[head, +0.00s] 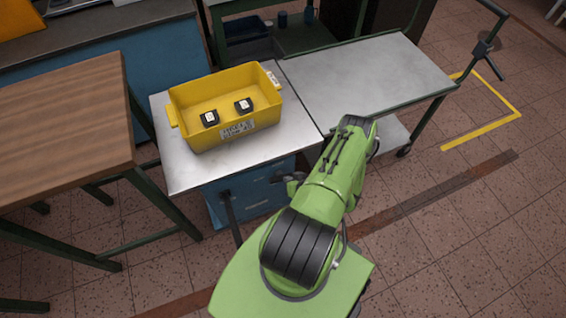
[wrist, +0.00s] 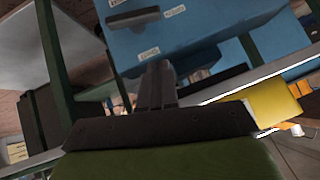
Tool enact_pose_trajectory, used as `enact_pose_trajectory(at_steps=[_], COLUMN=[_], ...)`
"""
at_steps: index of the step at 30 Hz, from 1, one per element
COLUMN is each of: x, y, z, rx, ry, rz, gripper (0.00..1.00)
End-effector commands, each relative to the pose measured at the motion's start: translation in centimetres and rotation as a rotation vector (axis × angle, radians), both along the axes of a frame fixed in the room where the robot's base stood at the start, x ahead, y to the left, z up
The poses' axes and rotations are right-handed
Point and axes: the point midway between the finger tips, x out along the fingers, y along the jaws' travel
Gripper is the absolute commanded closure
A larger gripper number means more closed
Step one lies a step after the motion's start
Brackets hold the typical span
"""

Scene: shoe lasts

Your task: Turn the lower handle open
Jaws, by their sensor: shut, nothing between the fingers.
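The blue cabinet (head: 250,192) stands under the metal-topped table in the head view. Its front also shows in the wrist view (wrist: 190,28), tilted, with pale labels. I cannot tell surely from this tilted view which is the lower one. Contact with either handle is not visible. In the head view, my arm partly hides the cabinet.
A yellow bin (head: 222,137) with two dark blocks stands on the metal table (head: 180,170). A wooden table (head: 60,125) is at left and a metal cart (head: 365,75) at right. Dark table legs flank the cabinet. Floor at right is open.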

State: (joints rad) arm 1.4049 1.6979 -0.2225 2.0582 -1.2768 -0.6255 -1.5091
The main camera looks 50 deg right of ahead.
Motion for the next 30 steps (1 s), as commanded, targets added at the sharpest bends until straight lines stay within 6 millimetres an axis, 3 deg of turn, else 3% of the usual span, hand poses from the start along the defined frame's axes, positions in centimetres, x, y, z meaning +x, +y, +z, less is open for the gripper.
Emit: enact_pose_trajectory(at_steps=[5,16,22,30], x=[1.4,7.1,7.4,7.5], y=[-0.3,-2.0,-1.3,-1.2], z=[-1.6,-7.4,-10.4,-10.8], rx=[0.002,-0.001,0.003,0.002], ry=[-0.007,-0.007,-0.005,-0.004], rz=[0.004,0.003,-0.003,-0.002], gripper=[1.00,1.00,1.00,1.00])
